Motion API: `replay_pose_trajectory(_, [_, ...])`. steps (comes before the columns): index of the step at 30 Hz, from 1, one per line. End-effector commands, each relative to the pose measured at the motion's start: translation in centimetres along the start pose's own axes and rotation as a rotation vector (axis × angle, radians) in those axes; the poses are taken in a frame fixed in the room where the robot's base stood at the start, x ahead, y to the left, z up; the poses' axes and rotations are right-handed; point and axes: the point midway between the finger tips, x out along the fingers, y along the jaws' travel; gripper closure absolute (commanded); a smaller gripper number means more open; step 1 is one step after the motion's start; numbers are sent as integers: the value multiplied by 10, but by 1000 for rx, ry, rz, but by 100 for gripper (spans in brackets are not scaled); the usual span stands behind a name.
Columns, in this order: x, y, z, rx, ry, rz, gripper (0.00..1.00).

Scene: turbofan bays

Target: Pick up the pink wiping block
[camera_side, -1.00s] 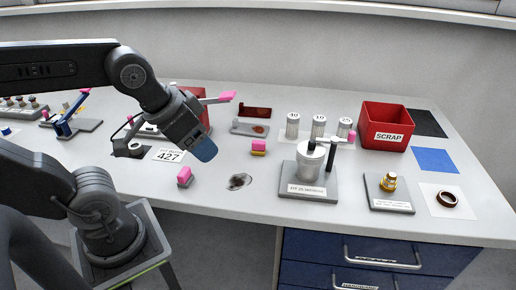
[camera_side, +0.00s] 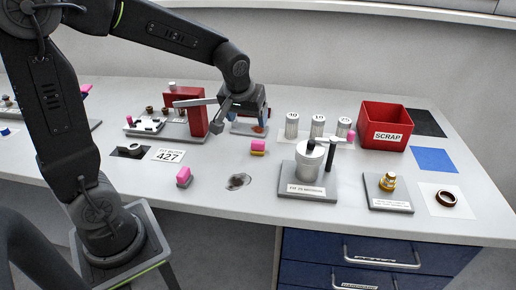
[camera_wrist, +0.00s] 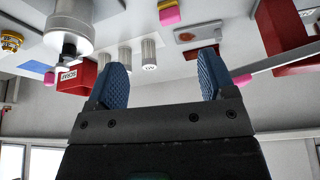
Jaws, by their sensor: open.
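Two small pink-topped blocks lie on the table, and I cannot tell which is the wiping block. One is pink over a yellow base (camera_side: 258,147) near the middle of the table; it also shows at the top of the wrist view (camera_wrist: 168,14). The other is pink over a grey base (camera_side: 184,176), nearer the front edge, beside a dark smudge (camera_side: 238,181). My gripper (camera_side: 249,118) is open and empty, with blue finger pads. It is behind the pink-and-yellow block, apart from it, over a grey tray. Its fingers (camera_wrist: 162,72) show nothing between them in the wrist view.
A red press (camera_side: 196,108) with a grey lever stands left of my gripper. Several metal cylinders (camera_side: 318,127) and a red SCRAP bin (camera_side: 385,125) stand to the right. A grey pot fixture (camera_side: 309,170) is right of the pink-and-yellow block. Table around both blocks is mostly clear.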

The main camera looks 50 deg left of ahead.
Motion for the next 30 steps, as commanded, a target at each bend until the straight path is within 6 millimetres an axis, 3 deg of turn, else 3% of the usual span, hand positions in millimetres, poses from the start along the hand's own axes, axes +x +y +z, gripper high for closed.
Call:
replay_pose_trajectory(1, [20,-1,-10,-40,-11,-23,23])
replay_pose_trajectory(6, [60,-4,-30,-138,-15,-63,23])
replay_pose_trajectory(14, [91,-7,-36,-175,-16,-76,23])
replay_pose_trajectory(24, [150,-11,-35,-173,-15,-75,23])
replay_pose_trajectory(30, [162,-12,-36,-173,-14,-74,23])
